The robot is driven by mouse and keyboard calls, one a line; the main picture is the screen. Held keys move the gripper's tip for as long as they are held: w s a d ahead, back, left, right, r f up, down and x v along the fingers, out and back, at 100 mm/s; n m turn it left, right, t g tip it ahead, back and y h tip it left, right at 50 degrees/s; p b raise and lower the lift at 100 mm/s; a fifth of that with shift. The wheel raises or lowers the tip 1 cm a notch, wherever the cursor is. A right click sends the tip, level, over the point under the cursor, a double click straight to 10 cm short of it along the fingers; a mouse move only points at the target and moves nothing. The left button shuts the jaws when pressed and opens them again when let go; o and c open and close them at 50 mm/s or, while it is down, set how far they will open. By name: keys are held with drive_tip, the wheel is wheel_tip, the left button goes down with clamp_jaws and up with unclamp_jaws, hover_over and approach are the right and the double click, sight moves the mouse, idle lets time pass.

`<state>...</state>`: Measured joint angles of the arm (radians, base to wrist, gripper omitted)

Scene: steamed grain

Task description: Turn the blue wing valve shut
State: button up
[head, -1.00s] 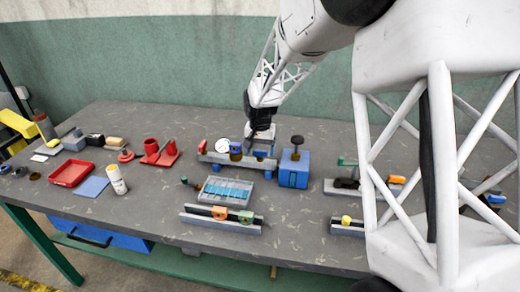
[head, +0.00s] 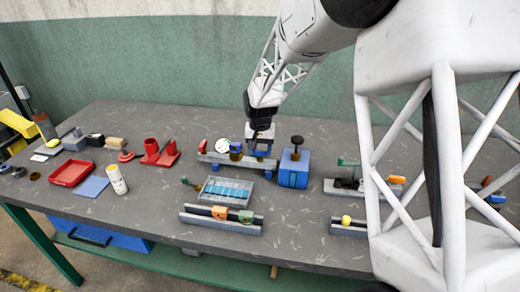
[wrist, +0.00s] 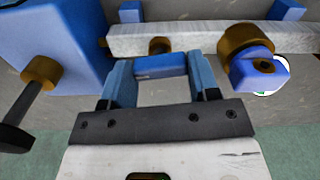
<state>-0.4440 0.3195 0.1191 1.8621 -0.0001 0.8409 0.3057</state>
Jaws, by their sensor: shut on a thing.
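The blue wing valve (wrist: 161,66) shows in the wrist view as a short blue bar in front of a small brass stem (wrist: 160,46) on a pale grey pipe (wrist: 200,37). My gripper (wrist: 160,73) has one finger at each end of the bar and is shut on it. In the wrist view the bar lies roughly parallel to the pipe. In the head view my gripper (head: 260,146) is low at the right end of the pipe assembly, and the valve is mostly hidden by it.
A blue box (head: 294,170) with a dark knob (head: 297,140) stands close to the right. A brass fitting (wrist: 243,50) with a blue piece and a white gauge (head: 222,145) are on the pipe's other side. A clear-lidded case (head: 227,191) lies in front.

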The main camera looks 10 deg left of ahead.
drive_tip(key=n, duration=0.8)
drive_tip(key=shift+n, duration=0.3)
drive_tip(key=n, duration=0.3)
drive_tip(key=shift+n, duration=0.3)
drive_tip(key=n, duration=0.4)
drive_tip(key=o, duration=0.9)
drive_tip(key=shift+r, duration=0.1)
